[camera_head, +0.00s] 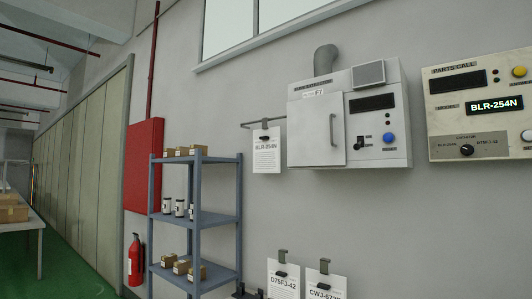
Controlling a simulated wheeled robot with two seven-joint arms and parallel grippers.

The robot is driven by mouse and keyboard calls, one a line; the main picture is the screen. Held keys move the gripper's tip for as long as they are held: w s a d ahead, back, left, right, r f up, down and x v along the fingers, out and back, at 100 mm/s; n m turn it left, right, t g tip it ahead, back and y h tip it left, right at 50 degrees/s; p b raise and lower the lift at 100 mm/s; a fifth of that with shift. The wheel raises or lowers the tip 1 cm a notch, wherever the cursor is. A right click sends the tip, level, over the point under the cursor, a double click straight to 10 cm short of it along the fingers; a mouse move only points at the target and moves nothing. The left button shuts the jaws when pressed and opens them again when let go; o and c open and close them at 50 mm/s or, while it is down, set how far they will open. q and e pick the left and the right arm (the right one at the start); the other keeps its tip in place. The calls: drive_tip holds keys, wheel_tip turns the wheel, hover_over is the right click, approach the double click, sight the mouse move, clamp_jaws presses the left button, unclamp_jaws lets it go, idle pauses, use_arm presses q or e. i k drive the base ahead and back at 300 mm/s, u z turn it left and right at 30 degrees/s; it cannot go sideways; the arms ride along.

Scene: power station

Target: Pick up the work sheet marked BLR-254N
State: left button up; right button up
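The work sheet marked BLR-254N (266,157) is a white page hanging upright on the wall. A dark clip holds its top edge below a thin bracket (262,123), just left of the grey wall cabinet. Two other white sheets hang lower down: one marked D75FJ-42 (283,286) and one whose mark begins CWJ-57 (322,286), both cut off by the bottom edge. Neither of my grippers can be made out. A small dark shape at the bottom edge, left of the D75FJ-42 sheet, is too cropped to identify.
A blue shelf rack (196,219) with boxes and jars stands left of the sheets. A grey cabinet (315,130) and a parts-call panel (480,130) showing BLR-254N are on the wall. A fire extinguisher (135,262) and table (38,224) are at left.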

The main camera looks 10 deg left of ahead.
sight(266, 141)
drive_tip(key=u, duration=1.3)
drive_tip(key=i, duration=2.55)
drive_tip(key=z, duration=2.95)
